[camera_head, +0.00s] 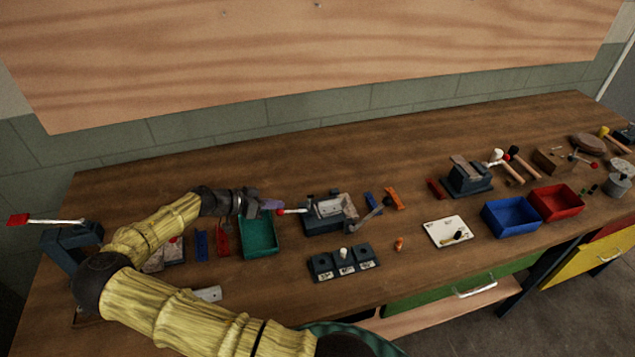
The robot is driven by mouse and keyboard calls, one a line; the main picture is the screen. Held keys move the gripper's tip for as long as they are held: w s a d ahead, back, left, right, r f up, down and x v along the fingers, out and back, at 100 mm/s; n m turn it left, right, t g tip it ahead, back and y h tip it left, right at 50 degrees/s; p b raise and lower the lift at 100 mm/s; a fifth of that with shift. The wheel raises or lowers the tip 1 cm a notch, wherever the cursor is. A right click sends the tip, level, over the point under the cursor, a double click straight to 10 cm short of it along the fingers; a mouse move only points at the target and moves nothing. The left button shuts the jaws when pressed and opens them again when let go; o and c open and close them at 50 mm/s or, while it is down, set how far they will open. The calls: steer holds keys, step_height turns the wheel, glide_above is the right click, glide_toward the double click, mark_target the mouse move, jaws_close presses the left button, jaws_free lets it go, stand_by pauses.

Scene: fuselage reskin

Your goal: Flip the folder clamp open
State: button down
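A dark blue bench device with a light metal plate (327,209), which looks like the folder, stands near the middle of the bench. A short lever with a red knob (281,212), apparently its clamp handle, sticks out to the left, close to level. A grey arm (369,216) slants at the device's right side. My gripper (272,205) reaches in from the left, above the green tray, with its tips right beside the red knob. I cannot tell whether they touch it. The fingers are too small to show whether they are open or shut.
A green tray (260,252) lies under my gripper. A dark three-slot block (343,262) stands in front of the folder. A lever machine with a red grip (66,242) is at far left. A vise (468,177), blue bin (511,231) and red bin (556,217) stand right.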

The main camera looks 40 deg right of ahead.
steer(key=w+b+v, duration=0.1)
steer(key=b+v, duration=0.1)
steer(key=v, duration=0.7)
steer(key=shift+w, duration=0.3)
steer(key=shift+d, duration=0.1)
